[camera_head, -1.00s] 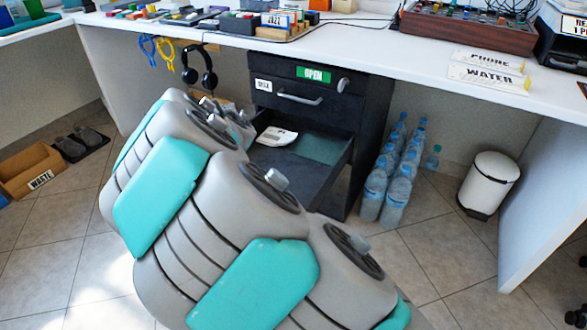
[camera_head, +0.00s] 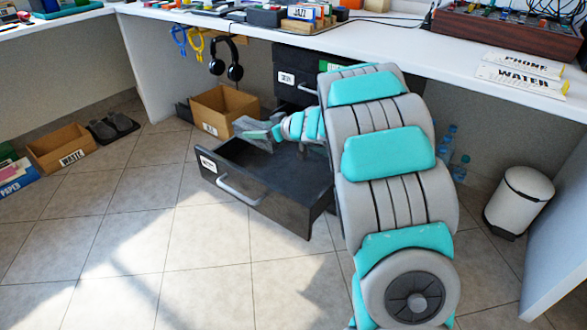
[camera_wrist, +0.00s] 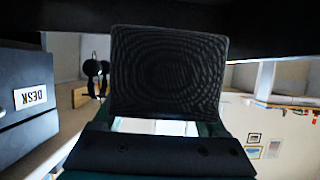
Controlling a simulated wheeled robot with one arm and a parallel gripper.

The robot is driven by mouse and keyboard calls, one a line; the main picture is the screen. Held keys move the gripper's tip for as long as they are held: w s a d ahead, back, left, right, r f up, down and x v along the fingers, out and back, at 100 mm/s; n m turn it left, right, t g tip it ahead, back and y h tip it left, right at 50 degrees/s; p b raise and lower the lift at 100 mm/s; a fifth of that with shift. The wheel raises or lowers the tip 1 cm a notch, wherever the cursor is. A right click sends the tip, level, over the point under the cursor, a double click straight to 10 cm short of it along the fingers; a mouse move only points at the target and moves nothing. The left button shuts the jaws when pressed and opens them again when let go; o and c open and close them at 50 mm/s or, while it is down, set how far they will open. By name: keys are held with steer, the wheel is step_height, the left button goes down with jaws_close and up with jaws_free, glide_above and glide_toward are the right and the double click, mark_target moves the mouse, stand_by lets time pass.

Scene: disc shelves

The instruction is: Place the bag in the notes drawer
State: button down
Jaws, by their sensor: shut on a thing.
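My gripper (camera_head: 258,130) is over the left part of the open drawer (camera_head: 270,203), reaching in from the right. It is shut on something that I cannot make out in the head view. In the wrist view, a dark, finely ribbed square (camera_wrist: 168,75) is in front of the palm; I cannot tell whether it is a finger pad or the held thing. No bag is clearly recognisable. The drawer front has a handle and a white label (camera_head: 208,162) too small to read. My arm hides the drawer's right part and most of the cabinet.
A closed drawer above has a label (camera_head: 286,78), which reads DESK upside down in the wrist view (camera_wrist: 30,96). A cardboard box (camera_head: 225,108) stands behind the open drawer. Headphones (camera_head: 226,60) hang from the counter. A white bin (camera_head: 518,203) is at right. Floor in front is clear.

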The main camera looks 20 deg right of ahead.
mark_target(264, 168)
steer(key=shift+s+d+f, duration=0.1)
steer(key=shift+d+f, duration=0.1)
steer(key=shift+f, duration=0.3)
step_height(264, 168, down, 10)
steer(key=b, duration=0.3)
steer(key=shift+r, duration=0.25)
jaws_free()
steer(key=p+v, duration=0.1)
steer(key=v, duration=0.6)
steer(key=shift+s+d+r, duration=0.1)
steer(key=shift+s+d, duration=0.05)
steer(key=shift+s, duration=0.1)
